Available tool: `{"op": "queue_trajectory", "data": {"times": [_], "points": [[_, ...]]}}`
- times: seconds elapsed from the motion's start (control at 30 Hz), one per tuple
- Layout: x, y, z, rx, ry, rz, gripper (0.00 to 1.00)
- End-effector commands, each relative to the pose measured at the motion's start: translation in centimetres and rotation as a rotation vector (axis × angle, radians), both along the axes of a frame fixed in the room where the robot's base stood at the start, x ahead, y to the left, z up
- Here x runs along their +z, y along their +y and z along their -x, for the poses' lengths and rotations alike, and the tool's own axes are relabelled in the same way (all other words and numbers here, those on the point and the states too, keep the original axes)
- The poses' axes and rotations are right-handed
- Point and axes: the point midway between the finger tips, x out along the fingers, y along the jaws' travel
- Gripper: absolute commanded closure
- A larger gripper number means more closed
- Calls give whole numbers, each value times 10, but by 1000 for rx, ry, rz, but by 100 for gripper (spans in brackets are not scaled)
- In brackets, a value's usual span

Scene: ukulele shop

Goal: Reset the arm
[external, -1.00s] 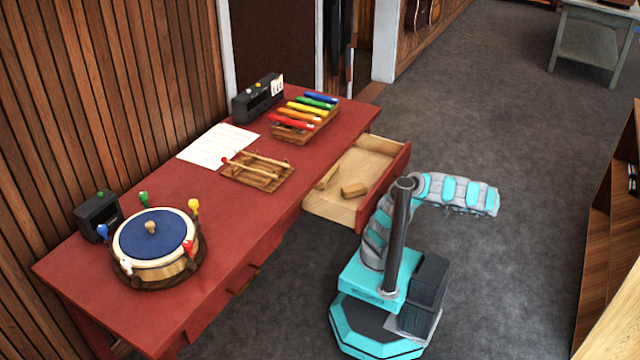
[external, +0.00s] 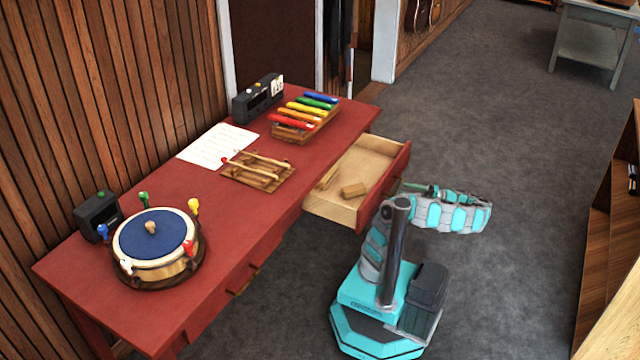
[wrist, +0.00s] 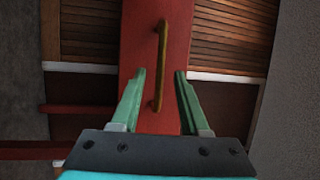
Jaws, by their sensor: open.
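My arm (external: 445,212) is bent over at the right of the red desk, in front of the open drawer (external: 345,205). My gripper (wrist: 159,82) shows in the wrist view with its two green fingers apart and nothing between them. Beyond the fingers is the red drawer front with a brass-coloured handle (wrist: 161,62). The handle lies between the fingertips in the picture, but I see no contact. In the external view my gripper (external: 420,188) is small and partly hidden by my arm, close to the drawer front.
The red desk (external: 215,200) holds a blue-topped drum (external: 150,235), a mallet rack (external: 257,172), a colourful xylophone (external: 303,115), a paper (external: 217,146) and dark boxes. A wooden shelf (external: 610,240) stands right. Grey floor between is clear.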

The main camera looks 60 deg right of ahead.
Motion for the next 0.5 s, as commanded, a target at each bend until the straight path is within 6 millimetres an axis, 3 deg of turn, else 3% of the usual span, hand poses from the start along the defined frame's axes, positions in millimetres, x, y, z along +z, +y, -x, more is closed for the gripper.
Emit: {"op": "queue_trajectory", "data": {"times": [0.03,0.5], "points": [[-7,0,-2,-1,1,3,55],[-3,9,-18,0,1,4,55]]}}
